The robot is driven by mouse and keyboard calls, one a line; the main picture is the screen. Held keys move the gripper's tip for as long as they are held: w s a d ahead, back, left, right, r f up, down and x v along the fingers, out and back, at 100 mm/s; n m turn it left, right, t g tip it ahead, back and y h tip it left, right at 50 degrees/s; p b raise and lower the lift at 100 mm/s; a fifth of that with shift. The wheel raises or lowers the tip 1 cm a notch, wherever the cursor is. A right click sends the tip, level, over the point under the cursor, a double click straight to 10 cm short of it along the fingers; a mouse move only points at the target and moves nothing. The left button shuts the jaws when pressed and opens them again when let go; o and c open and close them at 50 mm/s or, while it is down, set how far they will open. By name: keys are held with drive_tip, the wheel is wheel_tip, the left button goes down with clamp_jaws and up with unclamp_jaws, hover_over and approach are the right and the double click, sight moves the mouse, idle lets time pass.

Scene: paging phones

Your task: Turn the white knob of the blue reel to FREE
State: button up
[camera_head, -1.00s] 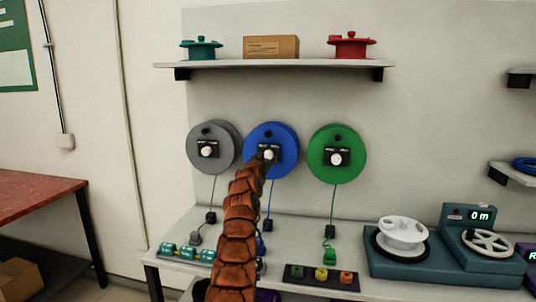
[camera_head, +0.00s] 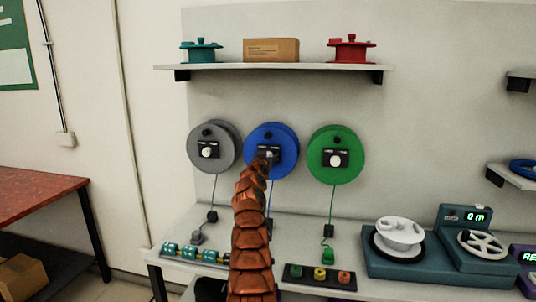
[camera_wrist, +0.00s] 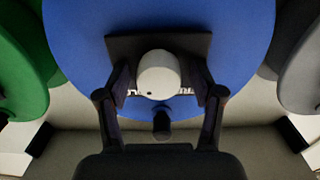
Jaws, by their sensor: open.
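The blue reel (camera_head: 284,138) hangs on the wall between a grey reel and a green reel. Its white knob (camera_wrist: 158,74) sits on a dark plate (camera_wrist: 190,47); in the head view my gripper (camera_head: 266,158) largely covers it. In the wrist view my open gripper (camera_wrist: 165,88) has one finger on each side of the knob, with gaps visible between fingers and knob. A small dark mark shows on the knob's lower edge in that view. White lettering on the plate is partly hidden, so I cannot read the knob's setting.
The grey reel (camera_head: 226,137) and green reel (camera_head: 350,170) hang close on either side. A shelf (camera_head: 290,66) with spools and a box is above. The bench (camera_head: 345,263) below carries connectors and a teal winding machine (camera_head: 400,268).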

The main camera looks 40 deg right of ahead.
drive_tip(key=shift+w+d, duration=0.1)
drive_tip(key=shift+d, duration=0.1)
idle(0.3)
drive_tip(key=c, duration=1.1)
